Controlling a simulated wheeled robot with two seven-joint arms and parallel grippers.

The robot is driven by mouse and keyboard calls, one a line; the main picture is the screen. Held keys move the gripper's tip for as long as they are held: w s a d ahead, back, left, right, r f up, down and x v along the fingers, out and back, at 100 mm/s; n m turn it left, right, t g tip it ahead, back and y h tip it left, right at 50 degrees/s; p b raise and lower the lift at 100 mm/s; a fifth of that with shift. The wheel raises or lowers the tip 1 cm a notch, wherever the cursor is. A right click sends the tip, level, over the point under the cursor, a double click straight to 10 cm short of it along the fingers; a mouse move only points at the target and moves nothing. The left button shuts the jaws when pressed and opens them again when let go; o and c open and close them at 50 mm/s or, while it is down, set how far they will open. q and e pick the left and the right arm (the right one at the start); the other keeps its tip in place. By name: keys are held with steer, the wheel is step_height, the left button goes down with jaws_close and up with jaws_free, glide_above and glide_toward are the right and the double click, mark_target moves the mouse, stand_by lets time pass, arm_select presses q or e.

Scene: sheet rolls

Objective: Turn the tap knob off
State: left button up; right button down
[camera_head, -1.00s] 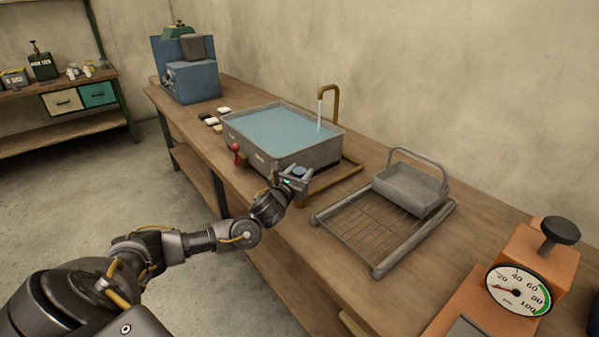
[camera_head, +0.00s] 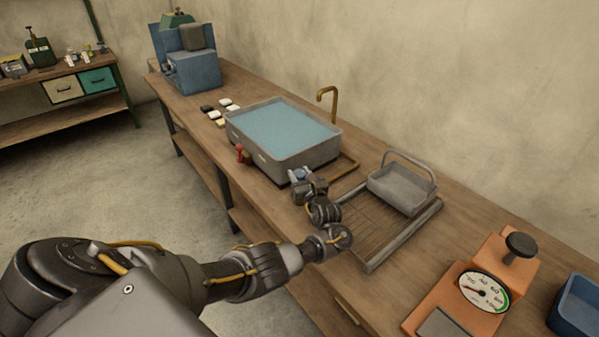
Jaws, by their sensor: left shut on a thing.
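The tap is a brass curved spout (camera_head: 332,100) behind the grey basin (camera_head: 300,158), and no water stream shows from it. The basin is full of blue-tinted water (camera_head: 283,132). The blue tap knob (camera_head: 299,173) sits at the basin's front right corner, partly hidden by my gripper. My left gripper (camera_head: 302,178) is shut on this knob, its arm reaching in from the lower left. My right gripper is not in view.
A red-knobbed part (camera_head: 240,153) is at the basin's front left side. A wire rack (camera_head: 372,262) with a grey basket (camera_head: 400,189) lies to the right of the basin. An orange scale (camera_head: 442,298) stands farther right. Small black and white blocks lie left of the basin.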

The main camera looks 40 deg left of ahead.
arm_select(q)
steer(key=shift+n+g+y, duration=0.4)
steer(key=shift+n+g, duration=0.2)
steer(key=shift+g, duration=0.1)
steer(key=o, duration=0.9)
steer(key=shift+a, duration=0.1)
steer(key=shift+o, duration=0.2)
steer(key=p+v, duration=0.3)
steer(key=v, duration=0.7)
steer(key=shift+d, duration=0.4)
